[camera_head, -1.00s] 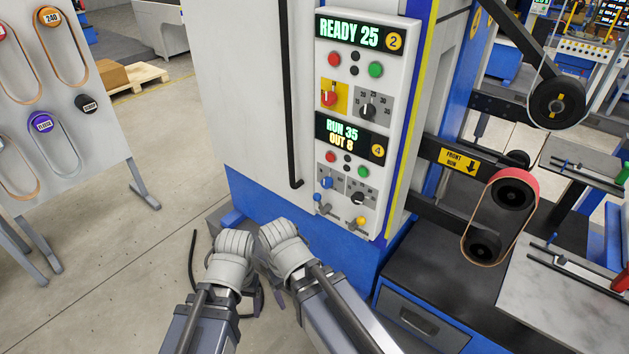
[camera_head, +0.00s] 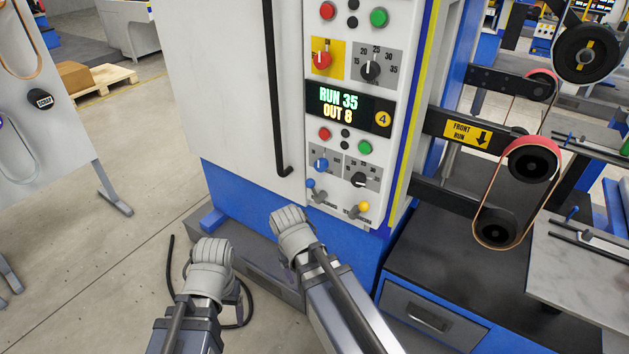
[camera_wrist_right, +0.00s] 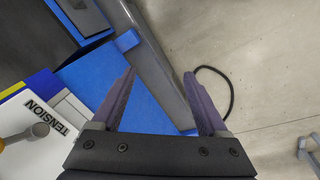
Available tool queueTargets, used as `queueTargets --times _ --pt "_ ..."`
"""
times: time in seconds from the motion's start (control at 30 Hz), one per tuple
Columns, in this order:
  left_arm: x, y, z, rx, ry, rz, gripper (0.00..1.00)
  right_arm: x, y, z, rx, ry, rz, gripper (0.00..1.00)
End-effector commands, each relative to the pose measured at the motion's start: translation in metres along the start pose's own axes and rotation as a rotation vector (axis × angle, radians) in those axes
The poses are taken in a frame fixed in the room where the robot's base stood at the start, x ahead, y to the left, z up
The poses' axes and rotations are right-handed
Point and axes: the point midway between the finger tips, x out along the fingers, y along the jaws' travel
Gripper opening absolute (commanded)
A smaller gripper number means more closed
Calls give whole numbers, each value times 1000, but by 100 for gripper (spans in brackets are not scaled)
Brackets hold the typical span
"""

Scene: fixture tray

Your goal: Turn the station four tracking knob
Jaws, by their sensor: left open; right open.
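The station four panel (camera_head: 402,105) is the lower set of controls, with a display (camera_head: 345,105) reading RUN 35 and OUT 8. Below its red and green buttons are a blue knob (camera_head: 321,164) and a black knob (camera_head: 359,180) on grey dial plates. Their labels are too small to read, so I cannot tell which is tracking. My left gripper (camera_head: 236,291) is low, left of the panel, mostly hidden behind its wrist. My right gripper (camera_wrist_right: 160,90) is open and empty in the right wrist view, below the panel; its wrist hides it in the head view.
A blue-tipped lever (camera_head: 311,184) and a yellow-tipped lever (camera_head: 364,206) stick out below the knobs. A TENSION label (camera_wrist_right: 45,117) shows in the right wrist view. A black door handle (camera_head: 277,100) is left of the panel.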

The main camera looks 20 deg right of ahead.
Motion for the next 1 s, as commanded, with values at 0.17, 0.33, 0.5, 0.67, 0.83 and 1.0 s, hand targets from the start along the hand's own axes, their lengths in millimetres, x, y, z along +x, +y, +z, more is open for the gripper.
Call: queueTargets --times 0.17,0.33,0.5,0.67,0.83,1.0 --pt "56 5 -3 0 0 0 76 54 42 -29 157 89 188 77" --pt "62 6 -4 0 0 0 76 34 81 -65 288 257 442 77" --pt "62 6 -4 0 0 0 76 -15 99 -108 380 512 674 77" --pt "61 6 -4 0 0 0 76 -74 95 -144 427 791 827 77" --pt "61 6 -4 0 0 0 76 -117 82 -164 438 999 896 77" --pt "62 6 -4 0 0 0 76 -133 76 -171 438 1077 914 77"
